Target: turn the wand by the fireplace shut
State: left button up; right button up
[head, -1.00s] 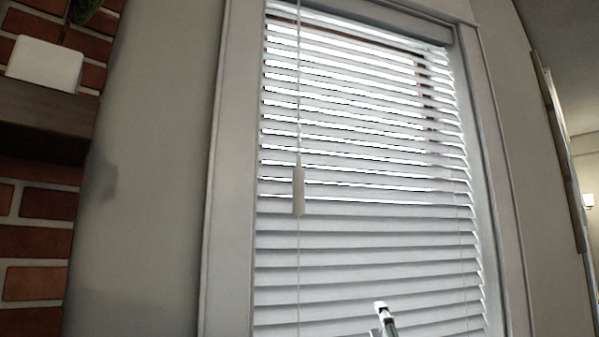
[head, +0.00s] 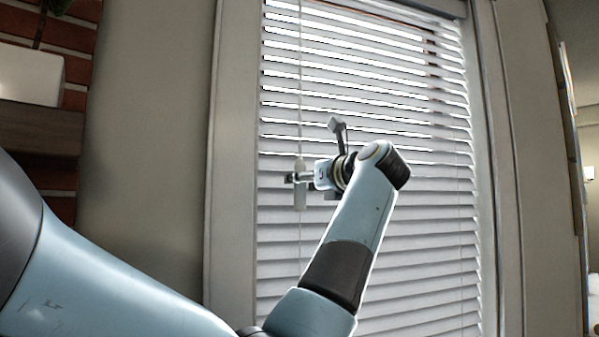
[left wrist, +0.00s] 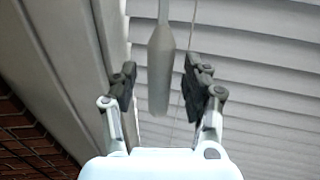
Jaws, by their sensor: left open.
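The wand (head: 300,197) is a pale, slim handle hanging upright on a thin cord in front of the window blind (head: 390,235). In the left wrist view the wand (left wrist: 161,70) hangs between the two dark finger pads, with a gap on either side. My left gripper (head: 291,178) is open at the wand's height, and its fingers partly cover the wand in the head view. It also shows in the left wrist view (left wrist: 160,77). Bright gaps show between the upper slats. My right gripper is not in view.
The white window frame (head: 228,190) runs close along the left of the wand. Farther left are a brick wall (head: 50,176), a dark mantel (head: 38,128) and a white pot (head: 30,75) on it. The blind's slats lie just behind the gripper.

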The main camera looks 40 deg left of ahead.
pick_arm(q)
jog(key=shift+x, duration=1)
jog(key=shift+c, duration=0.3)
